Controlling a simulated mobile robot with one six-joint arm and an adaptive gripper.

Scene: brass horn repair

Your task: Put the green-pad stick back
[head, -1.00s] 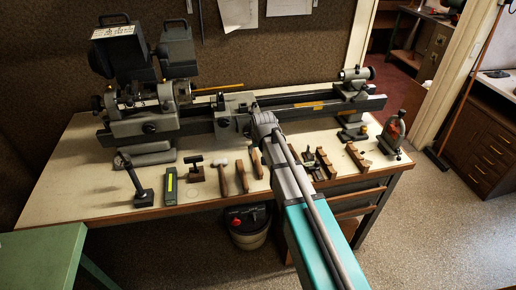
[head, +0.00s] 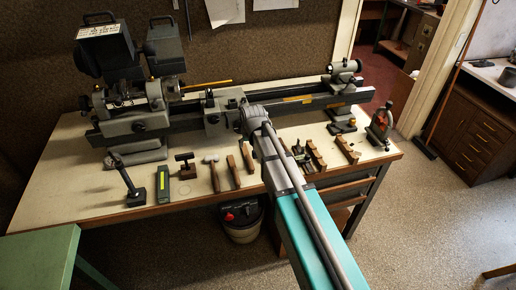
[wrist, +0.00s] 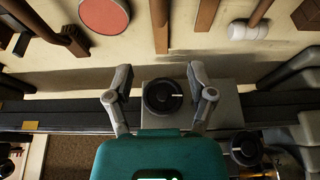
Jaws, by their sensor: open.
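No stick with a plainly green pad can be picked out in either view. Two wooden sticks, one (head: 233,171) and another (head: 247,158), lie on the bench right of the hammer; their pads, if any, do not show. In the wrist view one wooden stick (wrist: 160,26) lies ahead of the fingers, beside a red round pad (wrist: 103,15). My gripper (wrist: 160,88) is open and empty above the lathe carriage (wrist: 222,108), with a black round knob (wrist: 163,97) between its fingers in the picture. In the head view my arm hides part of the tool row.
The lathe (head: 140,120) fills the back of the bench (head: 75,170). A hammer (head: 213,172), a green box (head: 188,171) and a black-handled tool (head: 133,190) stand left of my arm.

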